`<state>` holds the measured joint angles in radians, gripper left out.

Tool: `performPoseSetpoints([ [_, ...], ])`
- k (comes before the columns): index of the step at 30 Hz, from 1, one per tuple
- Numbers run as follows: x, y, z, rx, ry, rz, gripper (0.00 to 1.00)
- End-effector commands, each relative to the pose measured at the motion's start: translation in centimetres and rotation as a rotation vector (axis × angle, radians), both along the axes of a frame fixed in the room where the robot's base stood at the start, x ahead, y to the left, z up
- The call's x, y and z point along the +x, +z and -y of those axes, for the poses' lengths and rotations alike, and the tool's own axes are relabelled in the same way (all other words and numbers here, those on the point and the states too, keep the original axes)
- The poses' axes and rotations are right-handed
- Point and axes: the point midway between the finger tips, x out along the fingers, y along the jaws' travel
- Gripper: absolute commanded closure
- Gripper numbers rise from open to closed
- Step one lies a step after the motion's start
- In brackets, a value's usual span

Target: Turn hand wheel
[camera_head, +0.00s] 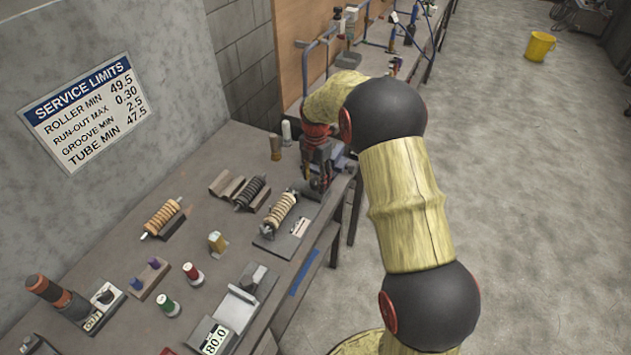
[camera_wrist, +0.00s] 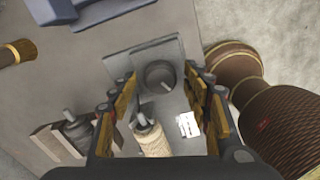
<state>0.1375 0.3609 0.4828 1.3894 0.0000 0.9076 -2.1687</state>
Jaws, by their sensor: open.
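A dark round knob-like wheel (camera_wrist: 158,76) stands on a grey plate (camera_wrist: 150,52) in the wrist view, just beyond the end of a pale ribbed roller (camera_wrist: 152,139). I take it to be the hand wheel. My gripper (camera_wrist: 165,92) is open, with its fingers spread to the left and right of the wheel; no contact shows. In the head view my gripper (camera_head: 318,188) points down at the back end of the stand with the cream ribbed roller (camera_head: 281,210). There the gripper and arm hide most of the wheel's area.
A dark spring-like roller (camera_head: 250,192) on a V-block and a copper-coloured roller (camera_head: 163,216) lie to the left on the bench. A brown bottle (camera_head: 275,147) and a white one (camera_head: 286,132) stand behind. A white card (camera_head: 299,227) lies beside the cream roller.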

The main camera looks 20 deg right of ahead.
Motion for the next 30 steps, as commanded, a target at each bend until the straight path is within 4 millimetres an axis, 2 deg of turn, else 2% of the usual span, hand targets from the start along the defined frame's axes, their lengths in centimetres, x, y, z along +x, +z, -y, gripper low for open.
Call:
performPoseSetpoints([
  [11, -0.03, -0.54, -0.01, 0.0, -0.001, -0.001, 0.52],
  [30, -0.02, -0.53, -0.01, 0.0, -0.001, 0.0, 0.89],
])
